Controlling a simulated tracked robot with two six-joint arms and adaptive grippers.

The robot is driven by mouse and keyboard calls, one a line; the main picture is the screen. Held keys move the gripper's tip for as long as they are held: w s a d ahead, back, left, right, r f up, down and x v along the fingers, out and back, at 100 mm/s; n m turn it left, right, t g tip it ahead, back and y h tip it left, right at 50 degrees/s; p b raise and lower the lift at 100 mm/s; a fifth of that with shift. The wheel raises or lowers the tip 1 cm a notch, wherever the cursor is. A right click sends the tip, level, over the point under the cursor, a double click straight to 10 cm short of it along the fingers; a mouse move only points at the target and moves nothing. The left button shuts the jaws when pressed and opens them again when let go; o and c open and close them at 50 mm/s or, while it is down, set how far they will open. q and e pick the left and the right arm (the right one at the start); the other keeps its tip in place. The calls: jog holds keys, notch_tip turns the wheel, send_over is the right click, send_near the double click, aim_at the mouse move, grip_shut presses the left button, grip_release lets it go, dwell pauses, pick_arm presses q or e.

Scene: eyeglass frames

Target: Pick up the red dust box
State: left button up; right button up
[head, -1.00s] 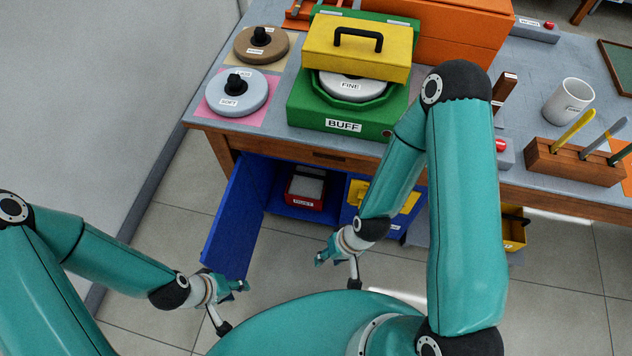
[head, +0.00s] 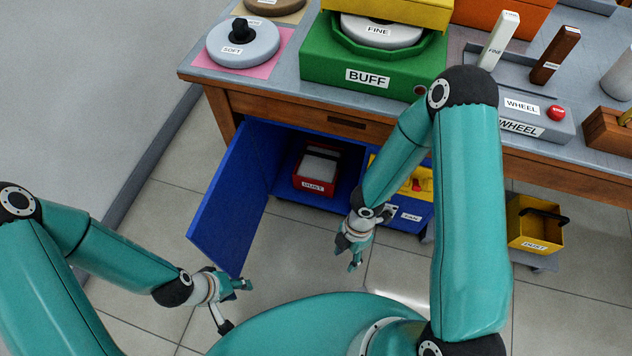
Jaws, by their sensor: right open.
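The red dust box (head: 313,187) sits inside the open blue cabinet under the bench. It has a "DUST" label on its front and a grey top surface. My right gripper (head: 350,263) is open and empty, in front of the cabinet, below and to the right of the box and apart from it.
The open blue door (head: 232,205) stands left of the box. A blue unit with yellow parts (head: 409,216) is right of it, partly behind my right arm. The wooden bench (head: 285,122) overhangs the cabinet; floor in front is clear.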

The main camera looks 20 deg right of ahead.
jog(key=w+d+f+n+t+h+b, duration=0.25)
jog(key=w+d+f+n+b, duration=0.35)
jog(key=f+n, duration=0.35)
jog(key=n+t+h+b, duration=0.2)
jog(key=n+t+b, duration=1.1)
jog(key=n, duration=0.6)
send_near(320, 155)
jog(key=shift+g+y, duration=0.35)
jog(key=shift+g, duration=0.4)
jog(key=w+b, duration=0.1)
jog(key=w+d+f+b, duration=0.1)
jog(key=w, duration=0.1)
jog(key=w+b, duration=0.1)
jog(key=shift+w+d+f, duration=0.15)
jog(key=shift+w+f, duration=0.1)
jog(key=shift+w, duration=0.1)
jog(key=shift+w+f, duration=0.2)
jog(key=shift+w, duration=0.25)
jog(key=b+x, duration=0.1)
jog(key=x, duration=0.1)
jog(key=b+x, duration=0.2)
jog(key=shift+f, duration=0.45)
jog(key=shift+w+f+b, duration=0.1)
jog(key=shift+w+b, duration=0.25)
jog(key=shift+w, duration=0.1)
pick_arm(q)
notch_tip(320, 155, down, 29)
jog(key=shift+r, duration=0.2)
pick_arm(e)
grip_shut()
